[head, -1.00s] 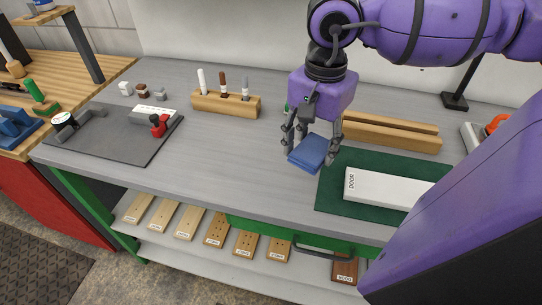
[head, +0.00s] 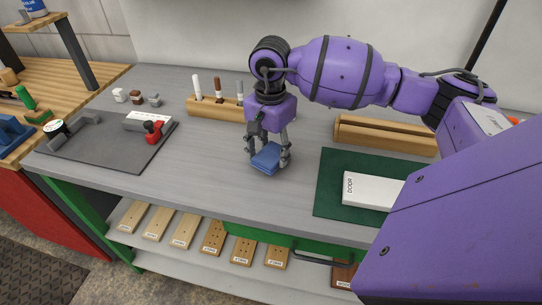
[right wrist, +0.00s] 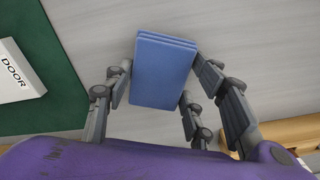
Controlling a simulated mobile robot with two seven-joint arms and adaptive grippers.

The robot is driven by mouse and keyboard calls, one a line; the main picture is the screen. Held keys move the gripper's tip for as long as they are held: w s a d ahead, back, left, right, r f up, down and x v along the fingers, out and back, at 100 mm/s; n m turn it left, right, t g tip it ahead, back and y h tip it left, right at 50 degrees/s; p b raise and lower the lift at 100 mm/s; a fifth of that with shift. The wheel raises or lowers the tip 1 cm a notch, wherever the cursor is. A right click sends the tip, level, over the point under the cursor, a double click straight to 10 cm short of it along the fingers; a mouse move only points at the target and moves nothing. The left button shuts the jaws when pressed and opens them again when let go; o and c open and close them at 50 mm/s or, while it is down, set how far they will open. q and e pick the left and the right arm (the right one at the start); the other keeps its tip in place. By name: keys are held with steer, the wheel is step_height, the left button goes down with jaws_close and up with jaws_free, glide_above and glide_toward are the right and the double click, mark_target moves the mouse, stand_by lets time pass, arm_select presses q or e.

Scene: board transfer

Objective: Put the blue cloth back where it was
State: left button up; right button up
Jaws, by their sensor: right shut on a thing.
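The folded blue cloth (head: 266,158) is held between the fingers of my right gripper (head: 268,160), over the bare grey middle of the bench. In the right wrist view the cloth (right wrist: 164,72) sits between the fingers of the gripper (right wrist: 165,90), with the grey bench top behind it. I cannot tell for sure whether the cloth touches the bench. My left gripper does not show.
A green mat (head: 331,190) with a white block marked DOOR (head: 372,190) lies to the right. A wooden pen holder (head: 205,107) and long wooden bars (head: 385,136) stand behind. A dark mat (head: 100,155) with tools lies left. Labelled boards lie on the shelf below.

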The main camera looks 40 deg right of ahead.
step_height(320, 180, down, 2)
steer(key=shift+f, duration=0.1)
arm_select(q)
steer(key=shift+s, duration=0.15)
arm_select(e)
steer(key=shift+f, duration=0.25)
steer(key=o, duration=0.9)
steer(key=shift+o, duration=1.7)
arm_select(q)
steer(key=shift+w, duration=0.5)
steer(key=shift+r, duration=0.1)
arm_select(e)
steer(key=shift+r, duration=0.15)
